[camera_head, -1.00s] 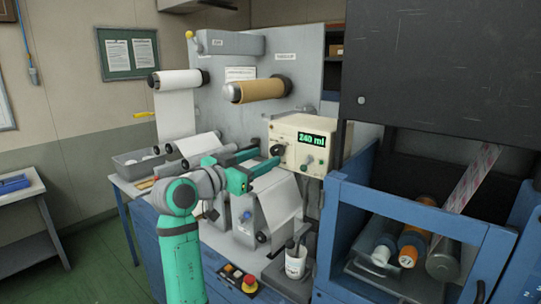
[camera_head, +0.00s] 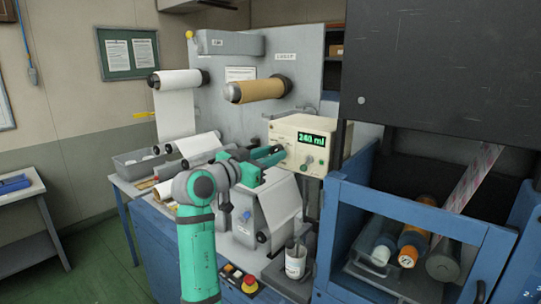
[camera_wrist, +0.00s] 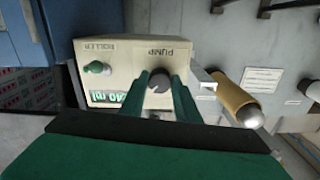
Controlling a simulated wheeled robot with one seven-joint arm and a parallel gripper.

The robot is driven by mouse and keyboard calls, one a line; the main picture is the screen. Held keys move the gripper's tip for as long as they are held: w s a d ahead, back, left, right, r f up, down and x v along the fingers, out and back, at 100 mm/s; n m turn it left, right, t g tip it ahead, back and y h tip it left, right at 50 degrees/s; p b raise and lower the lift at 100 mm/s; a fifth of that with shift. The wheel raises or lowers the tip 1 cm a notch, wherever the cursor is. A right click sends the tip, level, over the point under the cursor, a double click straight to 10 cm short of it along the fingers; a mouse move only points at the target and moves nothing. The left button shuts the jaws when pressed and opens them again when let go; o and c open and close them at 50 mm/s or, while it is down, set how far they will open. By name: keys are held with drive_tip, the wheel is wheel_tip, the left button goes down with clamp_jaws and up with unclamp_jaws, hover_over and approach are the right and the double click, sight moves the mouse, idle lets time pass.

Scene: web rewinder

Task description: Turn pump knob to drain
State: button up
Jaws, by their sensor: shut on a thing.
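The cream control box (camera_head: 296,128) stands on the machine in the head view, with a green display (camera_head: 311,139) reading 240 ml. In the wrist view the dark round pump knob (camera_wrist: 158,82) sits below the upside-down word PUMP on the box's face (camera_wrist: 122,62). My gripper (camera_wrist: 160,86) is shut on the pump knob, one green finger on each side. In the head view my gripper (camera_head: 277,156) reaches the left part of the box and hides the knob. The knob's pointer direction and any drain mark cannot be made out.
A green-topped roller knob (camera_wrist: 97,67) is beside the pump knob on the same face. A brown roll (camera_head: 258,91) sticks out above the box. A blue-framed cabinet (camera_head: 400,205) stands at right.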

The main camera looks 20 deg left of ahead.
drive_tip(key=shift+n, duration=0.3)
drive_tip(key=n, duration=0.3)
drive_tip(key=shift+d, duration=0.1)
drive_tip(key=n, duration=0.9)
drive_tip(key=shift+r+n, duration=0.1)
drive_tip(key=shift+n, duration=0.2)
drive_tip(key=shift+s+n, duration=0.1)
drive_tip(key=shift+n, duration=2.2)
drive_tip(key=o, duration=1.1)
drive_tip(key=shift+c, duration=0.2)
